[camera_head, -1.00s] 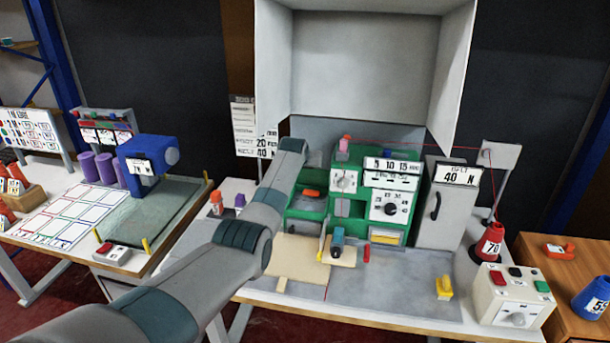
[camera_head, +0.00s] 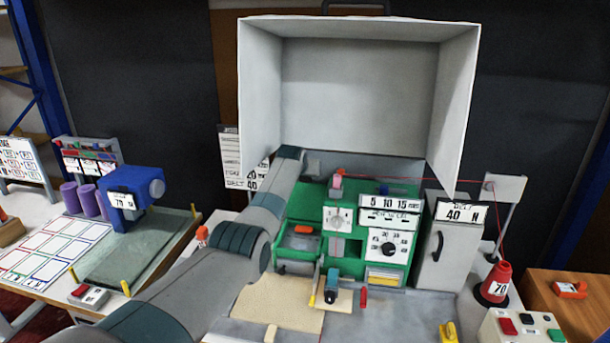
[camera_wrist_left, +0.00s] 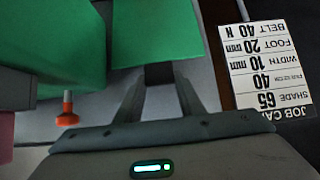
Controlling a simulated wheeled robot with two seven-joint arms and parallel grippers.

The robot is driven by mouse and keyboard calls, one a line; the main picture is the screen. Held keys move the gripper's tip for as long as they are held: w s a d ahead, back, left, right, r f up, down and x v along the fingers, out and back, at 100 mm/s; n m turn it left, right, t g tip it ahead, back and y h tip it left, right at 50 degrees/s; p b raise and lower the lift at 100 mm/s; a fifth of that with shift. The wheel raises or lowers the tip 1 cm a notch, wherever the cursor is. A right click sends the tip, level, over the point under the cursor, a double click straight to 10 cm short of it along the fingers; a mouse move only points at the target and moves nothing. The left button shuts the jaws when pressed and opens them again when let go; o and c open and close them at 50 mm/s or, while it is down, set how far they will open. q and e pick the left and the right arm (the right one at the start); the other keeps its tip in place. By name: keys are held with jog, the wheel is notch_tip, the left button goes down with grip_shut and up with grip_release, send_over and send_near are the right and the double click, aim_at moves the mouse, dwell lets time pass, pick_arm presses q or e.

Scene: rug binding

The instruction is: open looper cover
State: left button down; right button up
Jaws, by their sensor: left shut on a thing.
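The green binding machine (camera_head: 340,262) stands on the right-hand table. At its lower left is a green bin-like part (camera_head: 292,268) with an orange piece (camera_head: 303,229) at its top; I cannot tell for sure whether this is the looper cover. My left arm reaches up to the machine's left side, its hand hidden in the head view. My right gripper is in neither view.
A large pale grey hood (camera_head: 350,100) stands above and behind the machine. A grey cabinet (camera_head: 440,258) and red thread cone (camera_head: 495,283) are at right. A job card (camera_wrist_left: 265,65) is beside the gripper. A second table with a blue machine (camera_head: 130,200) is at left.

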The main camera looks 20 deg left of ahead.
pick_arm(q)
jog(key=shift+w+a+r, duration=0.1)
jog(key=shift+w+r, duration=0.05)
jog(key=shift+r, duration=0.3)
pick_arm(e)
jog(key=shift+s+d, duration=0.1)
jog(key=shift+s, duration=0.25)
pick_arm(q)
jog(key=c, duration=1.4)
grip_release()
jog(key=shift+c, duration=0.2)
jog(key=shift+o, duration=1.3)
jog(key=shift+f, duration=0.2)
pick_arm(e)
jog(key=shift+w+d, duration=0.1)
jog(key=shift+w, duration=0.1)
pick_arm(q)
jog(key=shift+s, duration=0.2)
jog(key=b+v, duration=0.4)
jog(key=v, duration=1.3)
jog(key=shift+r, duration=0.2)
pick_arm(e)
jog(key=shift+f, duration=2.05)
